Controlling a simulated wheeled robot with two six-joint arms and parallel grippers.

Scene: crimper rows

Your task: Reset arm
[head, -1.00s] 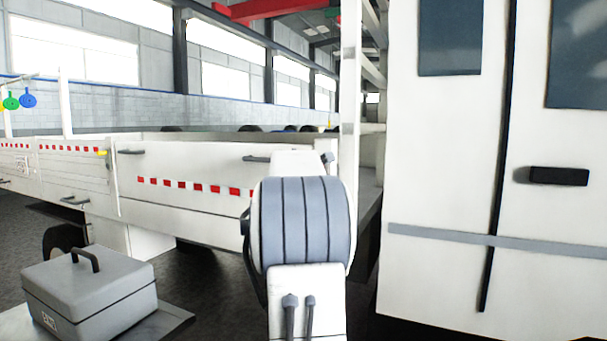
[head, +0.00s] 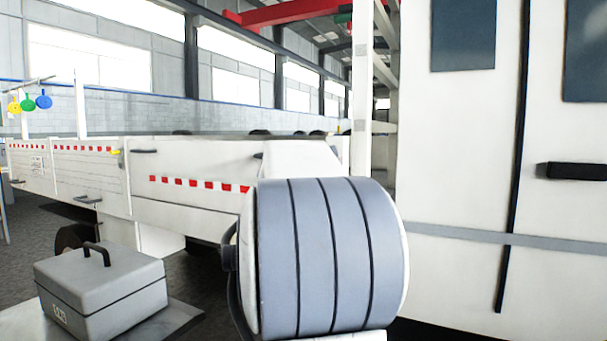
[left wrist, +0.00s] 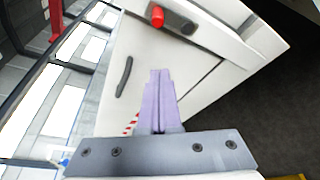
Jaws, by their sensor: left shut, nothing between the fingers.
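My left gripper (left wrist: 160,76) shows in the left wrist view, its two pale purple fingers pressed together with nothing between them. It points toward a white panel (left wrist: 192,62) with a dark handle (left wrist: 124,77) and a red light (left wrist: 157,16). I cannot tell the distance to it. In the head view a large grey banded joint of my own arm fills the lower middle, and no gripper shows there. My right gripper is in neither view.
A white flatbed side with red marks (head: 200,183) runs behind my arm. A white cabin with doors (head: 460,150) stands close on the right. A grey toolbox (head: 105,292) sits at lower left. Coloured tags (head: 27,104) hang at far left. Dark floor is visible below the flatbed.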

